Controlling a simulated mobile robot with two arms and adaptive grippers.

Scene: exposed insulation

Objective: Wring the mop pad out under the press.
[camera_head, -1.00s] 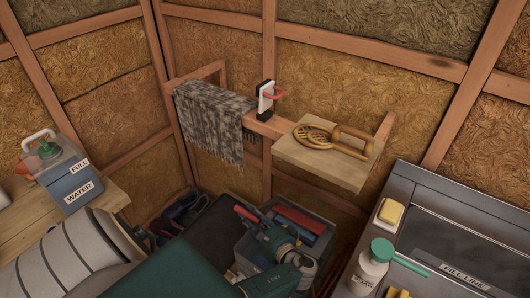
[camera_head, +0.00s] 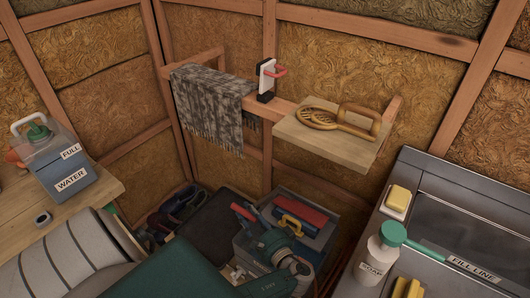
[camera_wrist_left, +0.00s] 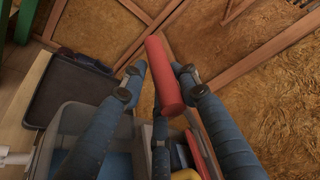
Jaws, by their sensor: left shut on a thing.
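My left gripper (camera_head: 252,224) is low in the middle of the head view, over the grey tool bin (camera_head: 322,248). The gripper is shut on this red cylinder, which also shows as a short red bar in the head view (camera_head: 243,212). I cannot make out a mop pad or a press for certain. My right gripper is not in view.
A grey basin (camera_head: 452,185) stands at the right, with a soap bottle (camera_head: 376,262) nearby. A water jug (camera_head: 65,165) stands on the left bench.

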